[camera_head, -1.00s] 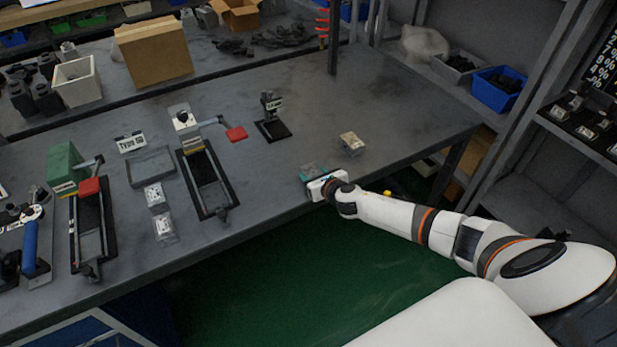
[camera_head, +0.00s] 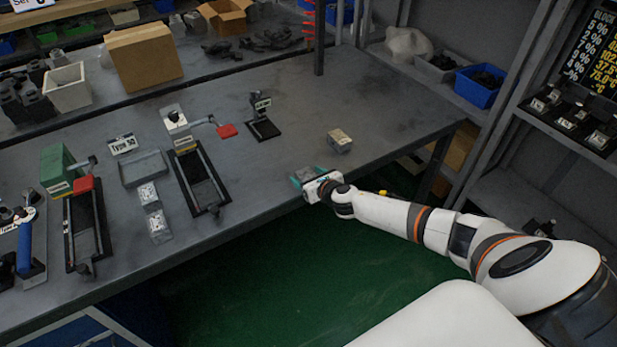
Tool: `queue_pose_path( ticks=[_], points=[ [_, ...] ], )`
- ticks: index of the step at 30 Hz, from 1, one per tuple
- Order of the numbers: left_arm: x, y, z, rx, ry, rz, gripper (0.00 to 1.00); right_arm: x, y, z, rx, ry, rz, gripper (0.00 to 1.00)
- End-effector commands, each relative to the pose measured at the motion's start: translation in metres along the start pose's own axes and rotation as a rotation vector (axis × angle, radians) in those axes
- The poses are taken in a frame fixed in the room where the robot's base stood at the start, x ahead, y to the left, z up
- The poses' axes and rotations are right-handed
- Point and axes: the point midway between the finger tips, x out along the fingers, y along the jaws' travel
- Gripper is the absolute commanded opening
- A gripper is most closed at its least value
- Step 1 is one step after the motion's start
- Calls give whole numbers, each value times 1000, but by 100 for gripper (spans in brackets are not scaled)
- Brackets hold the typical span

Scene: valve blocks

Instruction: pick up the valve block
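A small grey metal block (camera_head: 340,140) with a beige top, which looks like a valve block, sits alone on the grey table towards the right. My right gripper (camera_head: 300,177), with teal at its fingertips, is at the table's front edge. It is nearer to me than the block and a little left of it, clearly apart from it. Whether its fingers are open or shut is too small to tell. Two similar pale-topped blocks lie further left, an upper one (camera_head: 148,194) and a lower one (camera_head: 158,224). My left gripper is not in view.
A black fixture with a red handle (camera_head: 227,131) and a small black stand (camera_head: 263,122) stand left of the block. A green-headed fixture (camera_head: 58,165) is further left. A dark post (camera_head: 319,40) rises behind. The table around the block is clear.

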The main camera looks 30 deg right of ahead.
Motion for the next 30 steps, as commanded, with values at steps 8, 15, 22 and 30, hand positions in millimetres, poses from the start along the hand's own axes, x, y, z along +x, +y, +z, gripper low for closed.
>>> queue_pose_path(
  ticks=[8,15,22,30],
  points=[
    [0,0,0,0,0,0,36,-1,0,1,-1,-2,0,71],
    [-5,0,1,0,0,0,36,-25,1,1,-4,-4,0,71],
    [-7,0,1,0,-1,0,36,-70,0,2,-3,-4,-2,71],
    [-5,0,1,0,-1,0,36,-110,0,2,-3,-3,0,71]
  ],
)
